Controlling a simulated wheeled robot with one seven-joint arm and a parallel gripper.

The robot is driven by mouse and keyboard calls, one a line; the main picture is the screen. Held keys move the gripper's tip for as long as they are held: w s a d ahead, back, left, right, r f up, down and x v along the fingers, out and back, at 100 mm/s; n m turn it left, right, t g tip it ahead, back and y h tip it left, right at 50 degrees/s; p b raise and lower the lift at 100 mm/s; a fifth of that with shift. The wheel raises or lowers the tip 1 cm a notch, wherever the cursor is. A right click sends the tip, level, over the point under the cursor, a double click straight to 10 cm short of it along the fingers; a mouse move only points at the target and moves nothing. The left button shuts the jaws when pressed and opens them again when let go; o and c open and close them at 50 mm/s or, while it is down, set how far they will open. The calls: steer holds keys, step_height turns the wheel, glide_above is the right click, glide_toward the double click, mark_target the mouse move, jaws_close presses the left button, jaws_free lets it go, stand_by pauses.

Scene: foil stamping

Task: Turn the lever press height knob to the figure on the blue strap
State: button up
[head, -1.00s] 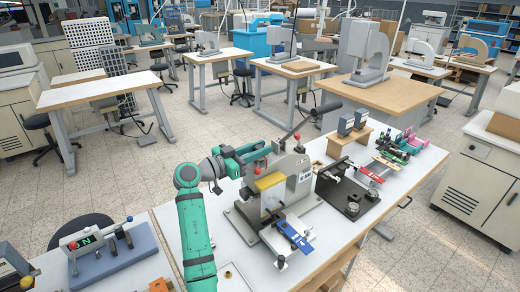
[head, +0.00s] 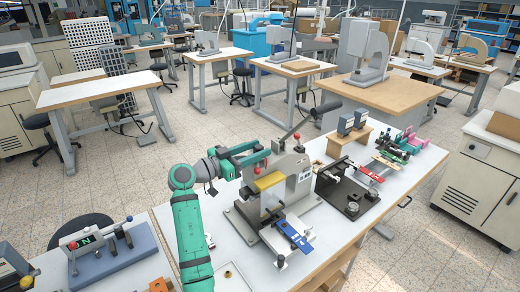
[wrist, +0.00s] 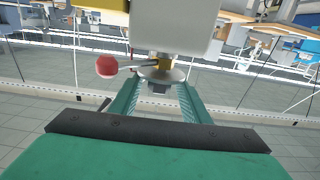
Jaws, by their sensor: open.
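The grey lever press (head: 298,172) stands on the white bench, with a yellow part on its front and a long black-handled lever. The blue strap (head: 293,236) lies at its front base; its figure is too small to read. My gripper (head: 264,155) is at the upper left side of the press head. In the wrist view, my gripper (wrist: 160,90) has its two teal fingers apart. A round silver disc with a brass-coloured centre, seemingly the height knob (wrist: 163,74), sits at the fingertips, under a pale block. I cannot tell whether the fingers touch it. No scale figures are legible.
A red ball (wrist: 107,66) on a thin rod is just left of the fingers. A black-based fixture (head: 350,196) stands right of the press on the bench. A blue-based fixture (head: 103,255) is at the lower left.

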steer(key=v, duration=0.9)
steer(key=shift+s, duration=0.1)
